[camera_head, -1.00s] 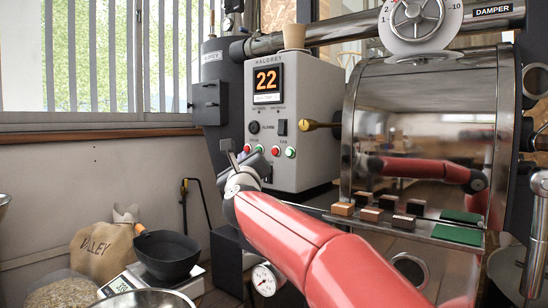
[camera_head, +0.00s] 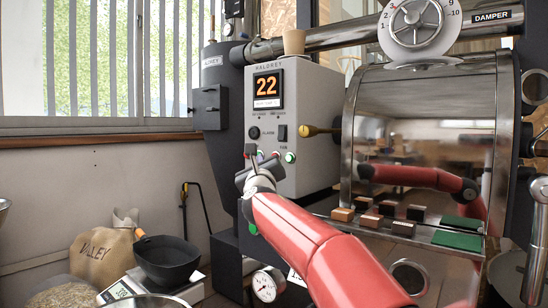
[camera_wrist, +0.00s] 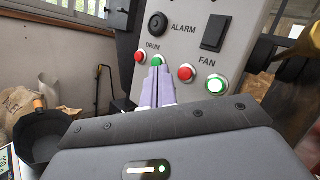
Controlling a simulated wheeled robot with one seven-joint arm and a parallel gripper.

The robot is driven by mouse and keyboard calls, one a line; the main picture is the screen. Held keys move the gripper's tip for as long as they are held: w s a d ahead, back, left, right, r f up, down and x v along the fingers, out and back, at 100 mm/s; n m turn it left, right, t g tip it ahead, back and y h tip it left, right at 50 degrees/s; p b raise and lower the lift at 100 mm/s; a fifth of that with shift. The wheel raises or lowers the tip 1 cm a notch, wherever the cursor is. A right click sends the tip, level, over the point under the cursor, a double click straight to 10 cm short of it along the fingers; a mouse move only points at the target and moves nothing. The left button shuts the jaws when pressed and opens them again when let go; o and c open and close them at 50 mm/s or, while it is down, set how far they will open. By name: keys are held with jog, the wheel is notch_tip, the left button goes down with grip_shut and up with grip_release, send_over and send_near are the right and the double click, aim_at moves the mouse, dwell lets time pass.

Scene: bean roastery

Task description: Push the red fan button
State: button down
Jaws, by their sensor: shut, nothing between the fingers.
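In the wrist view the tips overlap the lower edge of the green drum button (camera_wrist: 155,60) and lie left of the red fan button. I cannot tell whether they touch the panel. In the head view my gripper (camera_head: 262,160) is in front of the panel's button row and partly hides it; the lit green fan button (camera_head: 290,157) shows to its right.
The red drum button (camera_wrist: 140,56) is left of the fingertips. An alarm knob (camera_wrist: 158,25) and a black switch (camera_wrist: 214,32) sit above. A brass handle (camera_head: 318,130) sticks out right of the panel. The steel drum (camera_head: 425,110) stands farther right.

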aim_at(269, 152)
jog(key=shift+w+d, duration=0.95)
jog(key=shift+w, duration=0.25)
dwell(1.2)
jog(key=shift+w+d, duration=0.25)
jog(key=shift+w, duration=0.1)
jog(key=shift+w+d, duration=0.3)
dwell(0.7)
jog(key=shift+s+a, duration=0.1)
jog(key=shift+a, duration=0.05)
jog(key=shift+s+a+b, duration=0.4)
jog(key=shift+s, duration=0.15)
jog(key=shift+s, duration=0.1)
jog(key=s+a, duration=0.3)
jog(key=shift+s+b, duration=0.35)
jog(key=shift+b, duration=0.05)
dwell(0.3)
